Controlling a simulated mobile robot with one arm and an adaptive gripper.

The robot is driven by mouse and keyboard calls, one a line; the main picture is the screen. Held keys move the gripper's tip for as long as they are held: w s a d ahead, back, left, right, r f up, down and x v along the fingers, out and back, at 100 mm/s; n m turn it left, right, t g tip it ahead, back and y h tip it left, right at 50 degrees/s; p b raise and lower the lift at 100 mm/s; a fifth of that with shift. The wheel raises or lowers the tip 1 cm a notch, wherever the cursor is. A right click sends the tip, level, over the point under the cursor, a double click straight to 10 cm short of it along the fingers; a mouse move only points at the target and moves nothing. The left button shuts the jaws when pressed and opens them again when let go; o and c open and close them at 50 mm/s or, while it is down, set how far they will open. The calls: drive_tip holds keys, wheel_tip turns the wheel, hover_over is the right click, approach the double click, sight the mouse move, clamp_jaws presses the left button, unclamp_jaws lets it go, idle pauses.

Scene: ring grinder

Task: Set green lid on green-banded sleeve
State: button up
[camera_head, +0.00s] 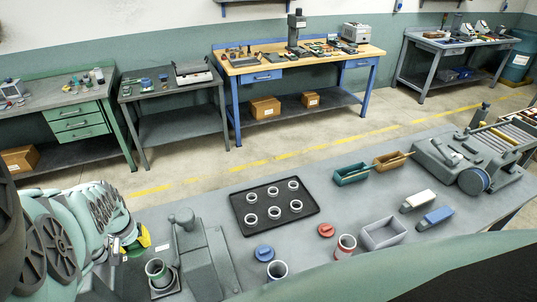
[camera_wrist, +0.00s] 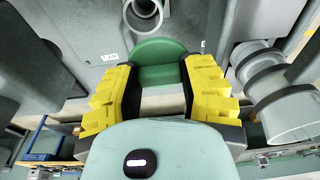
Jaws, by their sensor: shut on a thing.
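The green lid (camera_wrist: 160,52) is clamped between the yellow fingers of my gripper (camera_wrist: 158,75) in the wrist view. In the head view my gripper (camera_head: 136,244) is at the lower left, and the lid is mostly hidden there by the fingers. An open-topped sleeve (camera_head: 157,271) with a greenish body stands upright in a square holder, just right of and nearer than my gripper. What looks like the same sleeve (camera_wrist: 145,12) shows at the top of the wrist view, apart from the lid. Its band is not clear.
A grey machine (camera_head: 205,258) stands right of the sleeve. A blue lid (camera_head: 264,252), a blue-banded sleeve (camera_head: 277,270), a red lid (camera_head: 326,230) and a red-banded sleeve (camera_head: 346,245) are farther right. A black tray (camera_head: 274,224) holds several rings behind them.

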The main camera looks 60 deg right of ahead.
sight(143, 249)
drive_tip(key=f, duration=0.1)
drive_tip(key=s+f+b, duration=0.1)
drive_tip(key=f, duration=0.1)
drive_tip(key=s+d+f, duration=0.1)
drive_tip(key=shift+d+f+b, duration=0.1)
drive_tip(key=shift+f+b, duration=0.1)
drive_tip(key=shift+b, duration=0.15)
wheel_tip(143, 249, down, 5)
drive_tip(key=b, duration=0.5)
drive_tip(key=shift+w+f, duration=0.1)
drive_tip(key=shift+f, duration=0.05)
idle(1.3)
drive_tip(key=o, duration=1.5)
drive_tip(key=shift+r+p, duration=3.4)
drive_tip(key=shift+r, duration=0.1)
